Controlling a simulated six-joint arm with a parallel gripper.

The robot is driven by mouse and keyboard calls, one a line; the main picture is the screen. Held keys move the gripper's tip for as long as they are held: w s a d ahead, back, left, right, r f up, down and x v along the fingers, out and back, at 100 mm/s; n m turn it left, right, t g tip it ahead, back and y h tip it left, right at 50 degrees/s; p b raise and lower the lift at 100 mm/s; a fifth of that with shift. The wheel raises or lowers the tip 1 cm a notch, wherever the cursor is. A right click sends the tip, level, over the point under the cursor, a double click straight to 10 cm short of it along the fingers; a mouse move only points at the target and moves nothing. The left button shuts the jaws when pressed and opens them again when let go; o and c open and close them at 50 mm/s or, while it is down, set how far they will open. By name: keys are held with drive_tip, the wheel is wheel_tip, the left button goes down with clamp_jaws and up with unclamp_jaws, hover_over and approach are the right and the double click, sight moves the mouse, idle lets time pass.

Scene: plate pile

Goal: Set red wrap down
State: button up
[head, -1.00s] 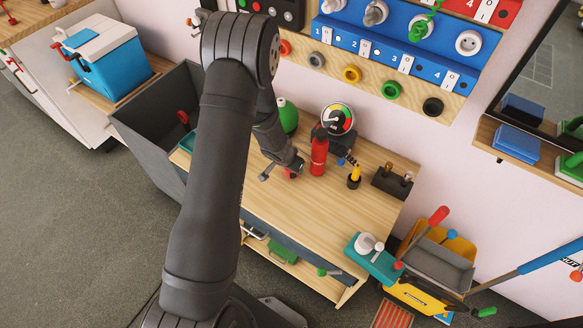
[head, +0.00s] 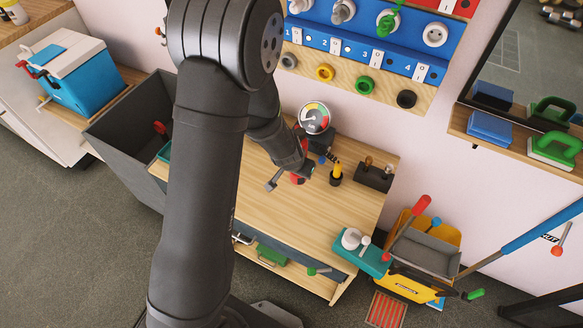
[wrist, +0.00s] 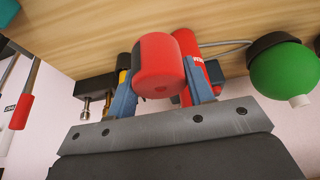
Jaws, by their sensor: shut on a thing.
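The red wrap is a short red cylinder with a dark band on its side. In the wrist view the red wrap (wrist: 165,68) sits between the two blue fingers of my gripper (wrist: 157,72), which are shut on it. In the head view my gripper (head: 291,179) is low over the wooden worktop (head: 300,222), with a patch of red at its fingers. I cannot tell whether the wrap touches the worktop.
A yellow-handled tool (head: 336,175) and a dark block with brass pegs (head: 373,178) stand right of my gripper. A gauge (head: 314,118) stands behind it. The front of the worktop is clear.

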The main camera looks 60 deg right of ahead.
drive_tip(key=shift+s+r, duration=0.25)
drive_tip(key=shift+s, duration=0.15)
drive_tip(key=w+a+n+t, duration=0.1)
drive_tip(key=w+a+n, duration=0.1)
drive_tip(key=w, duration=1.4)
drive_tip(key=w+a+n+t, duration=0.1)
drive_tip(key=w+n, duration=0.1)
drive_tip(key=w, duration=1.3)
drive_tip(key=shift+n, duration=0.3)
drive_tip(key=w+a+f, duration=0.1)
drive_tip(key=w+f, duration=0.1)
drive_tip(key=w, duration=0.1)
drive_tip(key=w+a+f, duration=0.1)
drive_tip(key=w+f, duration=0.1)
drive_tip(key=w, duration=0.2)
drive_tip(key=w+a+f, duration=0.1)
drive_tip(key=w+f, duration=0.1)
drive_tip(key=w, duration=0.2)
drive_tip(key=shift+w+a, duration=0.15)
drive_tip(key=shift+a, duration=0.2)
drive_tip(key=shift+w+a+f, duration=0.1)
drive_tip(key=shift+w+f, duration=0.2)
drive_tip(key=shift+f, duration=1.8)
